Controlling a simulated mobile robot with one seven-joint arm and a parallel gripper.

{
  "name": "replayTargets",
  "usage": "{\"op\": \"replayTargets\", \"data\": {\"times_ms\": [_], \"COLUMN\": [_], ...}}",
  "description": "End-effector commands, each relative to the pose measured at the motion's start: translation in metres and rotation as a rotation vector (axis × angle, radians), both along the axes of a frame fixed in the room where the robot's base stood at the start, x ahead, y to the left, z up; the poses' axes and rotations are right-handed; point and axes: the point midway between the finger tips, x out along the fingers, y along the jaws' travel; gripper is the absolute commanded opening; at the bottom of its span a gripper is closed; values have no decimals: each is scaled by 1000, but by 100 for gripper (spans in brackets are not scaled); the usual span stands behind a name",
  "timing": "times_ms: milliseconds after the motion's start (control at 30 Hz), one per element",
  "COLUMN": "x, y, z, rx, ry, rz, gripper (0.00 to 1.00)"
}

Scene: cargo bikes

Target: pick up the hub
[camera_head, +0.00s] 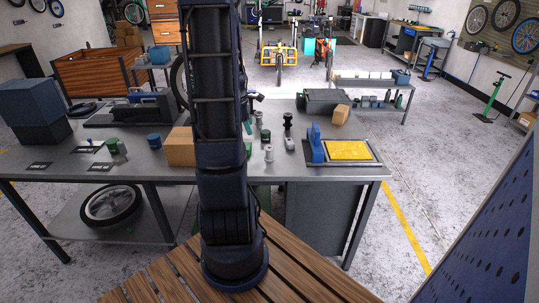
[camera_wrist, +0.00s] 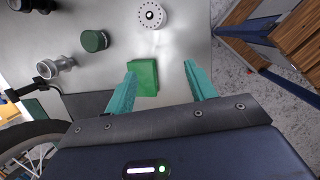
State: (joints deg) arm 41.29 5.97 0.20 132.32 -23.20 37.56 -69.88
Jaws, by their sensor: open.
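A pale round part with a ring of small holes (camera_wrist: 152,15), which looks like the hub seen end-on, stands on the grey bench top at the top of the wrist view. A pale spool-shaped part (camera_head: 269,153) standing near the bench's front edge in the head view appears to be the same hub. My gripper (camera_wrist: 160,68) is open and empty, with teal fingers spread apart. The hub lies beyond the fingertips, apart from them. A green block (camera_wrist: 143,77) shows between the fingers, nearer the left one. In the head view my arm mostly hides the gripper.
A dark green cap (camera_wrist: 95,41) and grey cylindrical parts (camera_wrist: 54,67) lie left of the hub in the wrist view. In the head view, a cardboard box (camera_head: 181,147) stands left of my arm, and a yellow tray (camera_head: 348,151) with a blue tool (camera_head: 316,143) is right.

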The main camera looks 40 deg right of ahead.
Motion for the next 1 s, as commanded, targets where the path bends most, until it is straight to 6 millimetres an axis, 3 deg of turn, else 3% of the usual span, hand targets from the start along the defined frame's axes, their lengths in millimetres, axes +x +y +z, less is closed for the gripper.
{"op": "replayTargets", "data": {"times_ms": [100, 300, 467, 800, 1000], "x": [-13, -27, -31, -38, -38], "y": [-31, -59, -66, -74, -76], "z": [-27, -53, -64, -104, -114], "rx": [21, 44, 50, 50, 49], "ry": [54, 104, 114, 115, 113], "rz": [59, 131, 150, 149, 150], "gripper": [55, 55, 55, 55, 55]}}
